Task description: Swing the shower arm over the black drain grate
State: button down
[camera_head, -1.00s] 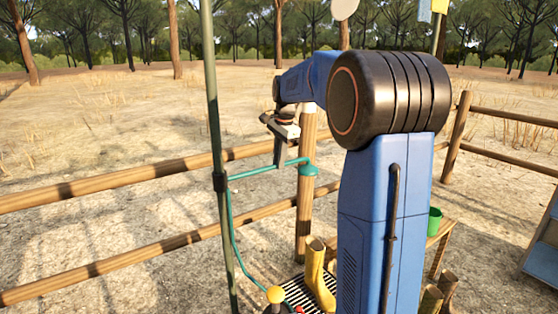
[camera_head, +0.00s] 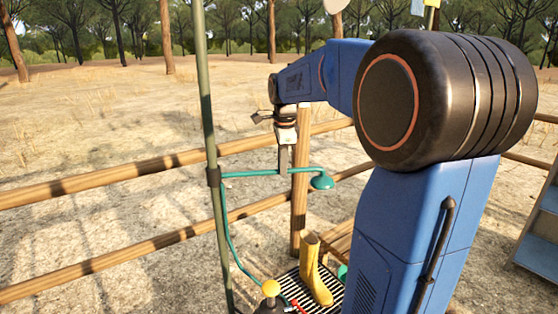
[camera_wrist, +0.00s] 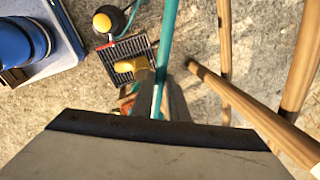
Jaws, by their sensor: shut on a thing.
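The teal shower arm (camera_head: 245,174) sticks out from a thin green post (camera_head: 208,120) and ends in a teal shower head (camera_head: 322,182). My gripper (camera_head: 283,168) is shut on the middle of the arm from above. The wrist view shows the teal bar (camera_wrist: 167,40) between my fingers (camera_wrist: 160,100). The black drain grate (camera_head: 291,287) lies on the ground below, with a yellow boot (camera_head: 310,265) on it. In the wrist view the grate (camera_wrist: 120,48) lies left of the bar. The shower head is hidden there.
A wooden rail fence (camera_head: 120,178) runs behind the shower, with a fence post (camera_head: 299,210) near the head. A yellow-topped pump (camera_head: 271,288) stands by the green post. A wooden bench (camera_head: 340,235) is partly hidden by my arm.

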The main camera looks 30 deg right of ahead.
jog(key=shift+s+a+m, duration=0.5)
jog(key=shift+s, duration=0.3)
jog(key=shift+s+a+m, duration=0.45)
jog(key=shift+s+m, duration=0.05)
jog(key=shift+s, duration=0.3)
jog(key=c, duration=1.7)
grip_release()
jog(key=s+r, duration=0.1)
jog(key=r, duration=0.4)
jog(key=s+a+r, duration=0.1)
jog(key=r, duration=0.5)
jog(key=s+r, duration=0.1)
jog(key=r, duration=0.5)
jog(key=shift+a, duration=0.4)
jog(key=s+a+f+n+t, duration=0.1)
jog(key=s+a+f+n, duration=0.3)
jog(key=s+f+n, duration=0.3)
jog(key=s+a+f+n+t, duration=0.1)
jog(key=s+a+f+n, duration=0.3)
jog(key=s+f+n, duration=0.4)
jog(key=s+a+f+n, duration=0.5)
jog(key=s+f+n, duration=0.3)
jog(key=f, duration=0.4)
jog(key=shift+f+n+t+y, duration=0.35)
jog(key=shift+n+t+y, duration=0.05)
jog(key=shift+n, duration=0.4)
